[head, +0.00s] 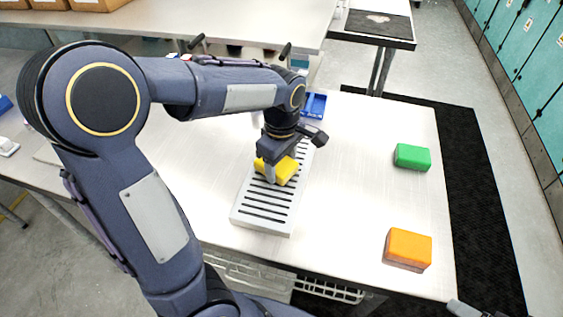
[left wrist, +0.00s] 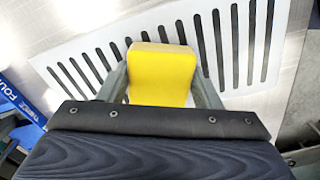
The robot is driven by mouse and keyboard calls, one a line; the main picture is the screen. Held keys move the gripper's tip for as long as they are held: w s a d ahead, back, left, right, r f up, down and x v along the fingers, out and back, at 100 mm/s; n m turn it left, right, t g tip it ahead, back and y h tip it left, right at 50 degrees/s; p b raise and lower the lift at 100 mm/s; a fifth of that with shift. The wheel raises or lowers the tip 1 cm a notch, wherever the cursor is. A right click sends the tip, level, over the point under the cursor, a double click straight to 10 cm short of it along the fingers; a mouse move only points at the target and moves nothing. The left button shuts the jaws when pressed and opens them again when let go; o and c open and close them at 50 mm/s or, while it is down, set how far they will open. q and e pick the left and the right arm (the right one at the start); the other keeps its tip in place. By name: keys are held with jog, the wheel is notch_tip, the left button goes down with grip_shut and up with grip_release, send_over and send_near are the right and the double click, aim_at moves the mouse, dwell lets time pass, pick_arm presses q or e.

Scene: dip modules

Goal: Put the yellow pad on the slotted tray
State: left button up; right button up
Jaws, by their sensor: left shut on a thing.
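The yellow pad (head: 281,170) is over the middle of the slotted tray (head: 262,214), a light grey tray with dark slots on the white table. My left gripper (head: 272,168) comes down from above and is shut on the pad. In the left wrist view the yellow pad (left wrist: 161,75) sits between the two fingers, with the slotted tray (left wrist: 290,50) behind it. I cannot tell whether the pad touches the tray or is just above it. Of my right arm, only what may be a small grey part shows at the bottom right; its gripper is not visible.
A green pad (head: 412,157) and an orange pad (head: 408,248) lie apart on the right of the table. White wire baskets (head: 330,291) are below the table's front edge. The table between tray and pads is clear.

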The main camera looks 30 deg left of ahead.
aim_at(282, 164)
pick_arm(q)
jog(key=shift+f, duration=0.1)
jog(key=o, duration=0.9)
jog(key=shift+o, duration=0.2)
notch_tip(282, 164, up, 12)
jog(key=p, duration=0.1)
jog(key=s+d+f+m+t+h, duration=0.1)
jog(key=s+f+m+t+h, duration=0.1)
jog(key=s+m, duration=0.5)
jog(key=s+d+f+m+t+h, duration=0.1)
jog(key=s+d+f+m+t, duration=0.1)
jog(key=s+f+m, duration=0.3)
jog(key=s+m+t, duration=0.1)
jog(key=s+m, duration=0.1)
jog(key=s, duration=0.2)
jog(key=shift+s+m+t+h, duration=0.25)
jog(key=shift+m+t+h, duration=0.05)
jog(key=shift+t+h, duration=0.1)
jog(key=shift+f, duration=0.1)
